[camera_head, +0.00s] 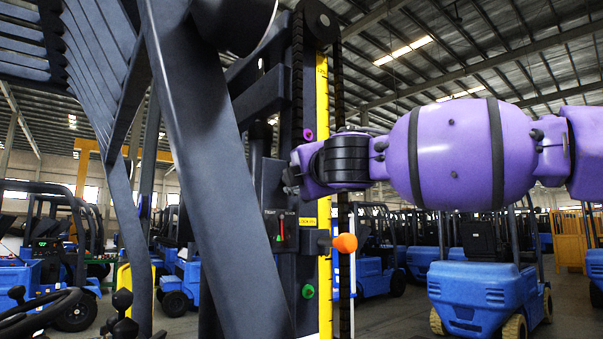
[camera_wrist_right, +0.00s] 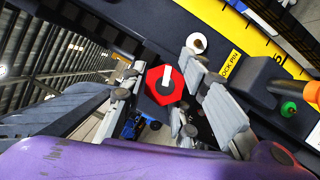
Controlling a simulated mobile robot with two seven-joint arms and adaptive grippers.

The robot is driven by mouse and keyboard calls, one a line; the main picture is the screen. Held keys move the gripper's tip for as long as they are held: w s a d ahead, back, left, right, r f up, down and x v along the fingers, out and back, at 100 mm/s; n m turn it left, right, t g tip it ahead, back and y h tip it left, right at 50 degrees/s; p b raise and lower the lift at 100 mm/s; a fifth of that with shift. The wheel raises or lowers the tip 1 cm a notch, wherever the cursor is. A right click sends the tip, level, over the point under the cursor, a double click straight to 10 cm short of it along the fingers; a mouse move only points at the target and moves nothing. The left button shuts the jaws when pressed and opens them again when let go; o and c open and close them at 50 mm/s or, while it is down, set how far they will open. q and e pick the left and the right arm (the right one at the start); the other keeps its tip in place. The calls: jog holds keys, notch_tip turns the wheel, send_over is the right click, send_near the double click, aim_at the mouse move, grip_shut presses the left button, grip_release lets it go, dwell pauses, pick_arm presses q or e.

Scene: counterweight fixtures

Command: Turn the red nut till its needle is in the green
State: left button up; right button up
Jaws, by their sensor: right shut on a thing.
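The red nut (camera_wrist_right: 153,91) shows in the right wrist view with a pale stub at its middle. My right gripper (camera_wrist_right: 165,98) has its grey fingers on either side of the nut and is shut on it. In the head view my purple right arm comes in from the right, and the right gripper (camera_head: 291,178) is against the dark mast; the nut is hidden there. A small dark gauge panel (camera_head: 281,231) with lettering and a coloured scale sits below the gripper. Its needle is too small to read surely. My left gripper is not in view.
An orange knob (camera_head: 345,243) sticks out below my right arm, beside a yellow scale strip (camera_head: 324,285). A green nut (camera_head: 308,291) and a magenta nut (camera_head: 308,135) are on the mast. A large dark beam (camera_head: 215,170) crosses the left foreground. Blue forklifts (camera_head: 487,290) stand behind.

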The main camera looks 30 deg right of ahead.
jog(key=shift+s+r+m, duration=0.25)
jog(key=shift+r+m, duration=0.05)
jog(key=shift+r, duration=0.5)
jog(key=o, duration=0.8)
jog(key=shift+o, duration=1.1)
jog(key=shift+w+a, duration=0.1)
jog(key=shift+w+f, duration=0.1)
jog(key=shift+f, duration=0.1)
jog(key=shift+f, duration=0.1)
jog(key=shift+f, duration=0.15)
jog(key=v, duration=1.2)
